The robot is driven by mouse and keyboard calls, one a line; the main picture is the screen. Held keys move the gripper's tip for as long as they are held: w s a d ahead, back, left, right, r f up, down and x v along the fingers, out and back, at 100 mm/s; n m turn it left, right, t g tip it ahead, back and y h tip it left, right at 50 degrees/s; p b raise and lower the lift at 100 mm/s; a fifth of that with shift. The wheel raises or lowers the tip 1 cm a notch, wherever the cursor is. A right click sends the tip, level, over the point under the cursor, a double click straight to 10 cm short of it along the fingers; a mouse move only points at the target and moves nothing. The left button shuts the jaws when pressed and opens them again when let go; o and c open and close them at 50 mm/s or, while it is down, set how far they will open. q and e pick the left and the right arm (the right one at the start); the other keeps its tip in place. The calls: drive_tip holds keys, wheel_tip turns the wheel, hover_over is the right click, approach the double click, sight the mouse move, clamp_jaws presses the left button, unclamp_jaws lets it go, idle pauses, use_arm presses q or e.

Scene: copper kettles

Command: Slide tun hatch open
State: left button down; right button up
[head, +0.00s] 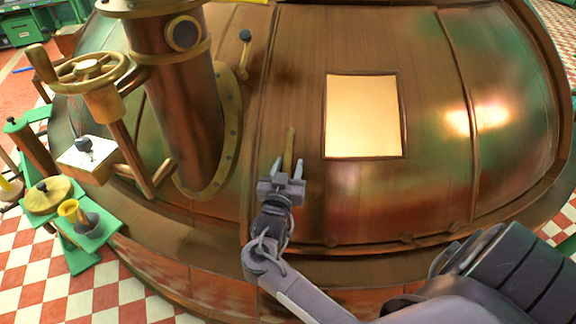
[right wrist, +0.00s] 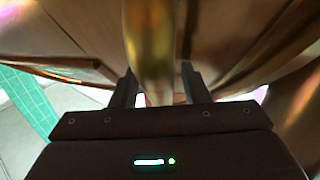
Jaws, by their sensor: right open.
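The copper tun (head: 310,45) fills the middle of the head view. Its curved hatch panel (head: 330,190) has a bright, framed rectangular pane (head: 363,115). A slim upright brass handle (head: 290,142) stands near the panel's left edge. My right gripper (head: 287,168) is open at the lower part of this handle, with one finger on each side. In the right wrist view the brass handle (right wrist: 150,45) runs between the two open fingers, with gaps showing beside it. I cannot tell whether either finger touches it. My left gripper is not in view.
A thick copper pipe (head: 185,100) rises left of the handle. A brass handwheel (head: 90,70) and green steps (head: 85,240) with small items stand further left. A rail (head: 400,243) with small fittings runs along the panel's lower edge. The panel's surface right of the pane is clear.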

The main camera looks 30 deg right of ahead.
clamp_jaws()
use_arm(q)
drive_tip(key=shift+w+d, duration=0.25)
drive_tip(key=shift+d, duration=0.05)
